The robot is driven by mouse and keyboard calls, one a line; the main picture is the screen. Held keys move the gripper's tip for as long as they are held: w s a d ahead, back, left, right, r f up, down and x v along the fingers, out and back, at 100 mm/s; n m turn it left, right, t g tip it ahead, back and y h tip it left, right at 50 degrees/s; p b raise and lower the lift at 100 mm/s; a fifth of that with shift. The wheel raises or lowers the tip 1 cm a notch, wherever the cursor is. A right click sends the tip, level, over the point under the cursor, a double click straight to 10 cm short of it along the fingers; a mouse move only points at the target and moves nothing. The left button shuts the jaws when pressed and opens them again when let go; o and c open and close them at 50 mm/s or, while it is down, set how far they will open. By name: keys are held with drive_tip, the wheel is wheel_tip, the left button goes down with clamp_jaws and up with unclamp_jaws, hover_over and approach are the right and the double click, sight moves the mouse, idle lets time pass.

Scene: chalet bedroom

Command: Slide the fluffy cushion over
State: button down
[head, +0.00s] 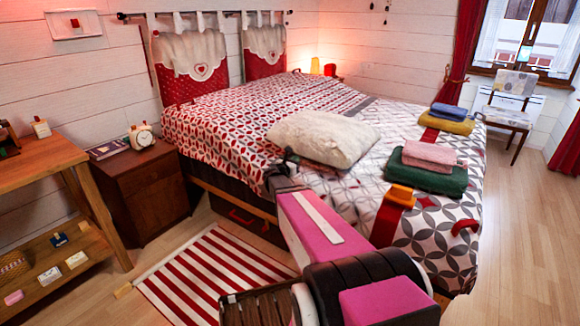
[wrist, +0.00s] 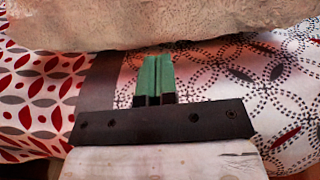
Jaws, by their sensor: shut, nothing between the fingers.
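The fluffy cushion (head: 323,138) is cream-white and lies on the bed (head: 405,123), near its middle. In the wrist view the cushion (wrist: 150,25) fills the top edge. My gripper (head: 290,156) is at the near side of the bed, just beside the cushion's near left edge. In the wrist view my gripper's green fingers (wrist: 154,75) are shut together with nothing between them, pointing at the cushion's side. The fingertips are very close to the cushion; I cannot tell whether they touch it.
Folded towels, pink on green (head: 428,170) and blue on yellow (head: 447,118), lie right of the cushion. A yellow-and-red item (head: 396,204) lies near the front edge. A nightstand (head: 145,190) with an alarm clock (head: 142,136) stands left. The patterned cover around the cushion's left is bare.

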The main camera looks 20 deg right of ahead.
sight(305, 154)
drive_tip(key=shift+x, duration=3)
drive_tip(key=x, duration=2)
drive_tip(key=shift+w+d, duration=0.2)
drive_tip(key=shift+d, duration=0.1)
drive_tip(key=shift+s, duration=0.1)
drive_tip(key=v, duration=1.4)
